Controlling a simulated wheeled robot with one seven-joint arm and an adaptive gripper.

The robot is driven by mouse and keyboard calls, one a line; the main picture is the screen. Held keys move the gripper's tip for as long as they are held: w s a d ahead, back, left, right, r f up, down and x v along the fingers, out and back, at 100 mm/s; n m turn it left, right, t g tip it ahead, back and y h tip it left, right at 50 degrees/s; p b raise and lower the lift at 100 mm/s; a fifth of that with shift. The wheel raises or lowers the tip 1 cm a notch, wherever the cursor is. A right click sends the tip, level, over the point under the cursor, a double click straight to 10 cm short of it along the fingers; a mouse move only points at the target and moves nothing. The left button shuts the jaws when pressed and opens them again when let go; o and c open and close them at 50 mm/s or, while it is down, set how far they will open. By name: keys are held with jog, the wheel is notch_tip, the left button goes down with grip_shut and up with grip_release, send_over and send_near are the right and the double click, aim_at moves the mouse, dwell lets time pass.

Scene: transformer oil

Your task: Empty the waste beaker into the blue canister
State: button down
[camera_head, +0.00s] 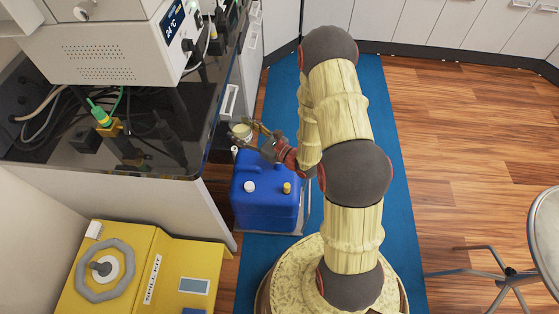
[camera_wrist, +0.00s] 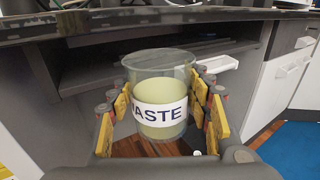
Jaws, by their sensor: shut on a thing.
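The waste beaker (camera_wrist: 160,85) is clear with a white label reading "WASTE" and holds pale yellow-green liquid. It stands about upright between the yellow finger pads of my gripper (camera_wrist: 160,122), which is shut on it. In the head view the beaker (camera_head: 241,131) is small, held in my gripper (camera_head: 256,137) above the far edge of the blue canister (camera_head: 265,208).
The dark bench top (camera_head: 150,135) is left of the gripper and carries a white instrument (camera_head: 110,50) and cables. A yellow spill kit (camera_head: 140,270) stands at the lower left. A blue floor mat (camera_head: 385,150) runs under my arm. A stool (camera_head: 510,275) is at the right.

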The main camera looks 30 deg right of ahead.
jog(key=d+f+b, duration=0.1)
jog(key=f, duration=0.1)
jog(key=d+f, duration=0.1)
jog(key=f, duration=0.1)
jog(key=d+f+b, duration=0.1)
jog(key=f, duration=0.1)
jog(key=shift+w+d+f+b, duration=0.15)
jog(key=shift+w+f+b, duration=0.15)
jog(key=shift+f+b, duration=0.05)
jog(key=shift+s+d+f+n+g+y+b, duration=0.2)
jog(key=shift+d+f+n+g+y+b, duration=0.1)
jog(key=shift+d+f+n+g+y, duration=1.75)
jog(key=shift+s+d+f+n+g+y+b, duration=0.3)
jog(key=shift+d+f+n+g+y, duration=0.65)
jog(key=shift+d+g, duration=1.3)
jog(key=shift+s+d+f+n+g+y+b, duration=0.15)
jog(key=shift+d+f+n+g+y+b, duration=0.15)
jog(key=shift+d+f+n+g+y, duration=1.9)
jog(key=shift+d+r+m+t+h, duration=0.3)
jog(key=shift+d+r+t+h, duration=0.3)
jog(key=shift+d+r+t, duration=0.3)
